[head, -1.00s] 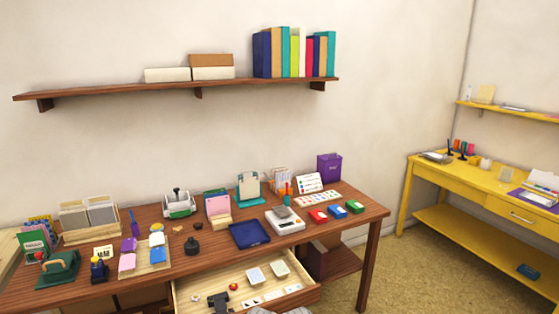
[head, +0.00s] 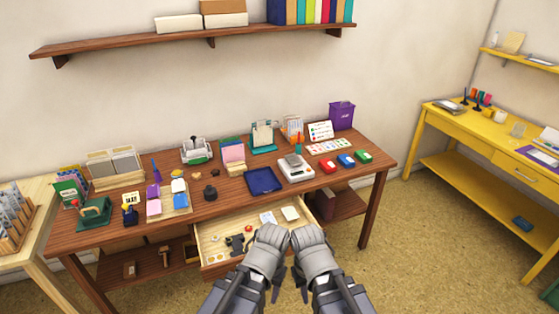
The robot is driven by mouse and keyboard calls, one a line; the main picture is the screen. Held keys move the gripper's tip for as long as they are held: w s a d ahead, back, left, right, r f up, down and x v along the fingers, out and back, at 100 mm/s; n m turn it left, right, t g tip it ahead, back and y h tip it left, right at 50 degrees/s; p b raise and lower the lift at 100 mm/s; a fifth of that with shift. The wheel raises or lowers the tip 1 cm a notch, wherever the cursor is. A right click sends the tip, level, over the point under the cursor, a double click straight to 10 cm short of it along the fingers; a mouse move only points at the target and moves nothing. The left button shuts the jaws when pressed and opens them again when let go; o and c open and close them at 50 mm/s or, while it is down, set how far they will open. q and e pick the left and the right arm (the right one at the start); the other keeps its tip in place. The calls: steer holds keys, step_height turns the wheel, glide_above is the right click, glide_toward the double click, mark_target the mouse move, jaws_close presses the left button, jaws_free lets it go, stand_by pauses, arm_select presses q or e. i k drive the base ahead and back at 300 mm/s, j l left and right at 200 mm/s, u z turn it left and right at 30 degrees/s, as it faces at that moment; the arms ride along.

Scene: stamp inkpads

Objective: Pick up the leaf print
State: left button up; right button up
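I cannot single out the leaf print for certain, because any printed marks are too small to read. Two pale cards or blocks lie in the open drawer, a left one (head: 268,217) and a right one (head: 290,213). A row of small printed cards (head: 328,146) lies at the back right of the desk. My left gripper (head: 278,287) and my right gripper (head: 302,287) are side by side in front of the drawer, at the bottom middle. They cover part of its right side. Their fingers are small and dark, so opening is unclear. Neither visibly holds anything.
The drawer (head: 213,226) sticks out from the brown desk (head: 225,197). On the desk are a blue tray (head: 263,181), a white scale (head: 295,168) and red (head: 327,166), blue (head: 346,160) and green (head: 363,157) inkpads. A yellow table (head: 465,134) stands right; floor between is clear.

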mark_target(289, 212)
steer(key=i+j+z, duration=0.1)
steer(key=i+j, duration=0.2)
steer(key=i, duration=0.2)
steer(key=i+j+z, duration=0.1)
steer(key=i+j, duration=0.3)
steer(key=z, duration=0.15)
